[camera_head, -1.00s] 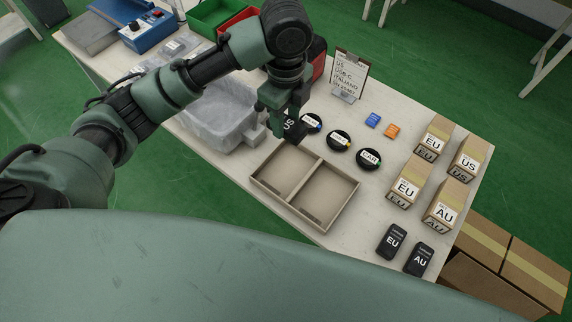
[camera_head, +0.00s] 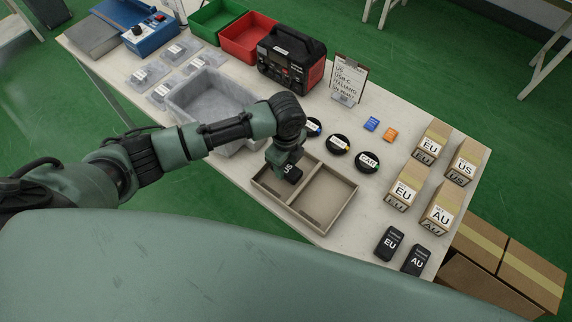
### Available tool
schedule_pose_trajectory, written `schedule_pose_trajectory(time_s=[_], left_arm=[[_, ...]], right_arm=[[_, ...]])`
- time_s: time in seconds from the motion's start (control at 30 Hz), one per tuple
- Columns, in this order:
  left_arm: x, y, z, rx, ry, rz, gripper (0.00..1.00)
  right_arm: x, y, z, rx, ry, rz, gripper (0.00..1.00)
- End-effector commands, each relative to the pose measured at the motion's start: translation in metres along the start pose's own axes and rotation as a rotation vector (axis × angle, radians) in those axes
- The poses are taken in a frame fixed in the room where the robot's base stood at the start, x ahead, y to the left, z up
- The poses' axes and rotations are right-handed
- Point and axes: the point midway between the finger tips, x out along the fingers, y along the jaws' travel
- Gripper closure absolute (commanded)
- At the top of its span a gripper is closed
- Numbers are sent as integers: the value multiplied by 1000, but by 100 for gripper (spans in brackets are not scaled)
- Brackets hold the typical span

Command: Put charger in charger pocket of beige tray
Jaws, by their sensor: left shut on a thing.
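The beige tray (camera_head: 323,228) lies on the table and has two pockets split by a divider. My left gripper (camera_head: 288,172) reaches down over its left pocket, shut on a black charger (camera_head: 291,173) with a white "US" label. The charger is at or just above that pocket; I cannot tell whether it touches the floor of the tray. The right pocket is empty. Two more black chargers, marked EU (camera_head: 389,243) and AU (camera_head: 415,260), lie at the table's front right. My right gripper is not in view.
Round black cable coils (camera_head: 338,144) lie just behind the tray. Labelled boxes (camera_head: 404,187) stand to the right. A grey bin (camera_head: 181,107) is at the left, partly behind my arm. A black and red power unit (camera_head: 290,62) and a clipboard sign (camera_head: 346,78) stand behind.

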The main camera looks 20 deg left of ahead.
Motion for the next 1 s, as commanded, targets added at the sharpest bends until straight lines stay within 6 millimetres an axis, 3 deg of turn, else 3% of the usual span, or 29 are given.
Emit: schedule_pose_trajectory(time_s=[0.1, 0.47, 0.5, 0.57, 1.0], left_arm=[[9, 0, -1, 0, 1, -1, 100], [14, 0, 0, 1, 1, -2, 100], [14, 0, 0, 1, 1, -1, 54], [14, 0, 0, 1, 1, -1, 38], [4, -1, 0, 0, 0, -3, 38]], right_arm=[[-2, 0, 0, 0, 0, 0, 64], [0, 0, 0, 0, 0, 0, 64], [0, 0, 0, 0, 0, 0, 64], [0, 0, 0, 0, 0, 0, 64], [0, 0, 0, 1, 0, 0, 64]])
